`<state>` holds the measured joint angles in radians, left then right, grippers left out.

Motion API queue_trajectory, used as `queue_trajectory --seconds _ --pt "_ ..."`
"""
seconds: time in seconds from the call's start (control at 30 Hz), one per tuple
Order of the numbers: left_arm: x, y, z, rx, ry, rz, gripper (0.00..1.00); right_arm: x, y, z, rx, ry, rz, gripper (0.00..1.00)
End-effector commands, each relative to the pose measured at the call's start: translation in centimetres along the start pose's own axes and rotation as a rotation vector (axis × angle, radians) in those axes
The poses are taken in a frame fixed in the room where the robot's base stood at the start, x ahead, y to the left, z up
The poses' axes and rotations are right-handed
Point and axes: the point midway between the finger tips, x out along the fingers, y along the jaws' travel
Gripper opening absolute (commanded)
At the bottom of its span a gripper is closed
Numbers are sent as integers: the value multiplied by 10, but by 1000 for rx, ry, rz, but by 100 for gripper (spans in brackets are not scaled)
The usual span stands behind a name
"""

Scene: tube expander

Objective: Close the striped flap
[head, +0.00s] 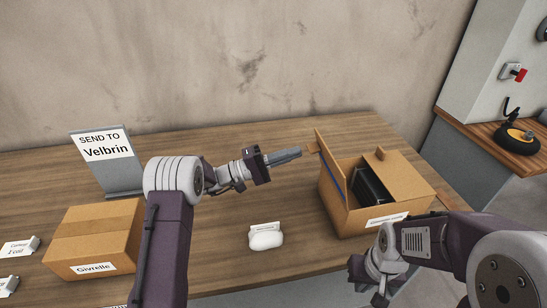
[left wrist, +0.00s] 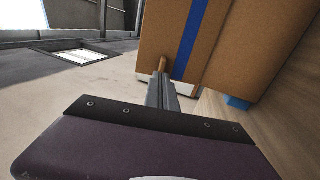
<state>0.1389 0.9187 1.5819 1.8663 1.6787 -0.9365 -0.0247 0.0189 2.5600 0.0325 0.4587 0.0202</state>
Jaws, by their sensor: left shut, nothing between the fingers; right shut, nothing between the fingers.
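An open cardboard box (head: 400,203) stands on the table at the right, with a dark ribbed item (head: 371,186) inside. The striped flap (head: 321,150) stands up along its left side, and a blue stripe (head: 335,186) shows there. In the left wrist view the blue stripe (left wrist: 190,40) crosses the brown cardboard ahead. My left gripper (head: 299,152) is shut and empty, just left of the flap's upper part; its fingertips (left wrist: 163,78) point at the cardboard, and I cannot tell whether they touch. My right gripper (head: 372,270) is shut and empty, low in front of the box.
A closed box (head: 95,236) labelled Givrelle and a "SEND TO Velbrin" sign (head: 106,158) stand at the left. A white rounded object (head: 265,237) with a card lies left of the open box. The wooden table (head: 225,258) is bare between them. A wall rises behind.

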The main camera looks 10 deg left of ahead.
Motion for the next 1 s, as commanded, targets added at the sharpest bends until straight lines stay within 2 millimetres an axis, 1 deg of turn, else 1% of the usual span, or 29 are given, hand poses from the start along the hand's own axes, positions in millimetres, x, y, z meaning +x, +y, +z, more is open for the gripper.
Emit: queue_trajectory --seconds 0.03,0.1,0.2,0.67,0.87,1.0 --pt "6 1 0 0 -1 0 0 -2 0 0 0 0 0 0" --pt "12 0 0 0 -1 -1 0 -3 0 0 0 0 0 0" --pt "16 0 0 0 1 0 0 -3 0 0 0 0 0 0" --pt "18 2 0 1 1 -14 0 -5 0 0 0 0 0 0" --pt "24 11 0 4 1 -91 0 -15 0 -2 0 0 0 0" --pt "32 20 0 5 0 -193 0 -28 0 -3 0 0 0 0"
